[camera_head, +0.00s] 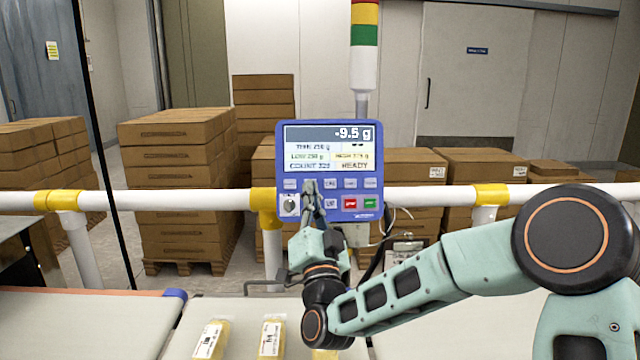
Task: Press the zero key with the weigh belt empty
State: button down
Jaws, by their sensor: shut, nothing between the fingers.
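The blue control panel (374,155) faces me in the head view, and its screen (320,134) reads -9.5 g with READY below. Two rows of keys lie under the screen; their small labels are hard to read. I cannot tell which is the zero key, and it may be hidden by my gripper. My gripper (311,186) is shut and empty, its fingertips in front of the keys left of centre. I cannot tell whether they touch. The middle belt section (240,309) carries yellow labelled packs (271,340), the rightmost partly hidden by my arm.
A white rail (160,200) with yellow joints runs behind the belts. Red stop and green keys (370,203) sit on the panel's lower right. A signal tower (363,70) stands behind. Stacked cartons (175,190) fill the back. The left belt (70,325) looks bare.

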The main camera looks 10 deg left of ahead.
jog(key=shift+s+d+r+m, duration=0.15)
jog(key=shift+r+m, duration=0.1)
jog(key=shift+m, duration=0.05)
jog(key=w+a+f+b, duration=0.2)
jog(key=w, duration=0.6)
jog(key=shift+f, duration=0.25)
jog(key=shift+w, duration=0.1)
jog(key=shift+w+a+f+b, duration=0.1)
jog(key=shift+w+b, duration=0.05)
jog(key=shift+b, duration=0.2)
dwell(1.1)
jog(key=shift+w, duration=0.15)
jog(key=shift+w+a, duration=0.1)
